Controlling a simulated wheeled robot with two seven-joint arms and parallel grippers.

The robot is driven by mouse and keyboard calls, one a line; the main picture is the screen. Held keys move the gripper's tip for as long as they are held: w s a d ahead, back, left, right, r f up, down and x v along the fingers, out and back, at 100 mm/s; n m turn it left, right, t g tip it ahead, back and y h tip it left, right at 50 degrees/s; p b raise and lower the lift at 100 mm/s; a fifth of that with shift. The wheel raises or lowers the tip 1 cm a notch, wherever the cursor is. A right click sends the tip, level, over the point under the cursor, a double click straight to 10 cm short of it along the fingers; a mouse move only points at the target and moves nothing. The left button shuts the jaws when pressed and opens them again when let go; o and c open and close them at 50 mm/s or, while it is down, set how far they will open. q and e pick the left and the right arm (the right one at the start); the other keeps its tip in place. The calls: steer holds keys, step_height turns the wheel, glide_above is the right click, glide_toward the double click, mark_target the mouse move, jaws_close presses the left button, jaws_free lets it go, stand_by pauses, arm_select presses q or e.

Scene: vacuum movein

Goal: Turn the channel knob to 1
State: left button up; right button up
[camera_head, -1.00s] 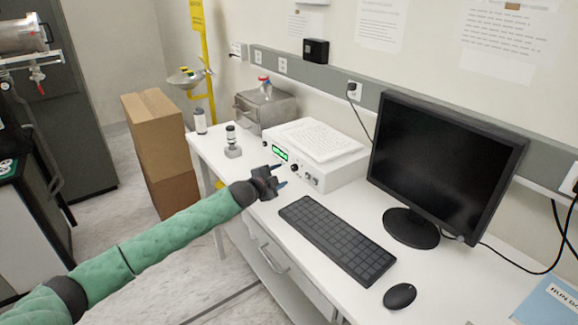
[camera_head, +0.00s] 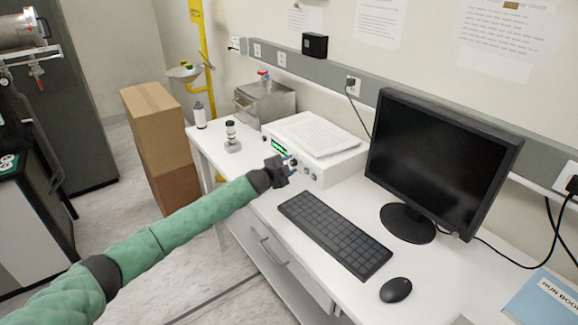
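The white instrument box (camera_head: 338,172) stands on the white bench with a green lit display (camera_head: 275,147) and several knobs on its front face. One dark knob shows at the front (camera_head: 293,161), right by my gripper; I cannot tell which knob is the channel knob or read its setting. My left gripper (camera_head: 290,166) is at the front face of the box, its fingers pointing toward the knobs. Its fingertips look spread, close to the dark knob; whether they touch it is too small to tell. My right gripper is not in view.
A keyboard (camera_head: 335,233), mouse (camera_head: 396,290) and monitor (camera_head: 443,160) stand to the right of the box. Papers (camera_head: 316,134) lie on the box. A small bottle-topped device (camera_head: 232,140) and a metal case (camera_head: 266,103) stand to the left. Cardboard boxes (camera_head: 160,140) stand beside the bench.

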arm_select(q)
steer(key=c, duration=0.7)
